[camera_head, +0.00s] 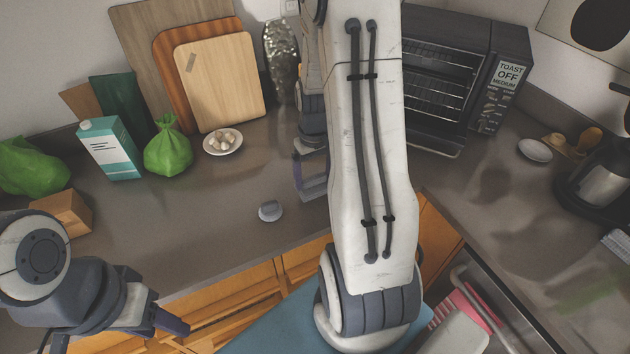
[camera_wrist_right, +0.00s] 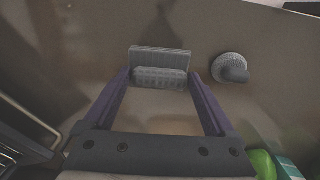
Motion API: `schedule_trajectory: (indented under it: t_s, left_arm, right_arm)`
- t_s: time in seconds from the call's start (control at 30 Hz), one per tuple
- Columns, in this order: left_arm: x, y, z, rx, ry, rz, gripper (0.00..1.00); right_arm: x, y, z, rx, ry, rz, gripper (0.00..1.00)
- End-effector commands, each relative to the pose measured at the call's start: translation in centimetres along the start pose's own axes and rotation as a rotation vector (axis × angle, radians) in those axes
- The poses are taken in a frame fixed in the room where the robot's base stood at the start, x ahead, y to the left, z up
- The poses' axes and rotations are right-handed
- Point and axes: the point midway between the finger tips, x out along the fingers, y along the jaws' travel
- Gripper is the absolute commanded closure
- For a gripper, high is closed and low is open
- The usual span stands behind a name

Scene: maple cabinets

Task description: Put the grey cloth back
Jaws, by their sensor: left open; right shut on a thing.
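The grey cloth (camera_wrist_right: 160,60) looks like a small folded, ribbed pad between the fingertips of my right gripper (camera_wrist_right: 160,78) in the right wrist view. The gripper is shut on it, over the brown-grey counter. In the head view my right gripper (camera_head: 311,174) is partly hidden behind my own arm, and I cannot make out the cloth there. Whether the cloth touches the counter is unclear. My left gripper (camera_head: 163,320) is open and empty at the lower left, in front of the counter edge.
A small grey knobbed object (camera_head: 270,210) stands on the counter near my right gripper. A white bowl (camera_head: 223,142), green bag (camera_head: 168,148), carton (camera_head: 110,148) and cutting boards (camera_head: 220,80) are behind left. A toaster oven (camera_head: 440,85) stands behind right. Counter left of the knobbed object is clear.

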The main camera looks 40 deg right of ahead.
Motion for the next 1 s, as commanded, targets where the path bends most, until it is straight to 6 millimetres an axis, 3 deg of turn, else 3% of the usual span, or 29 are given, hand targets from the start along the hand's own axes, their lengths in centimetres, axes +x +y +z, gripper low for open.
schedule_trajectory:
  t_s: [0.2, 0.6, 0.63, 0.67, 1.0]
  left_arm:
    - [-0.7, 0.1, 0.0, 0.000, 0.000, 0.000, 0.50]
    - [-0.3, 0.0, 0.0, 0.000, 0.000, 0.000, 0.50]
    - [-0.3, 0.0, 0.0, 0.000, 0.000, 0.000, 0.50]
    - [-0.3, 0.0, 0.0, 0.000, 0.000, 0.000, 0.50]
    - [-0.7, 0.1, 0.0, 0.000, 0.000, 0.000, 0.50]
  right_arm:
    - [2.8, 0.1, 0.3, 0.003, -0.005, -0.002, 0.54]
    - [3.5, 0.2, 0.2, 0.003, -0.002, -0.001, 0.54]
    - [3.5, 0.2, 0.2, 0.003, -0.002, -0.001, 0.06]
    - [3.4, 0.2, 0.2, 0.003, -0.001, 0.000, 0.00]
    - [2.7, 0.2, 0.1, 0.002, 0.000, 0.000, 0.00]
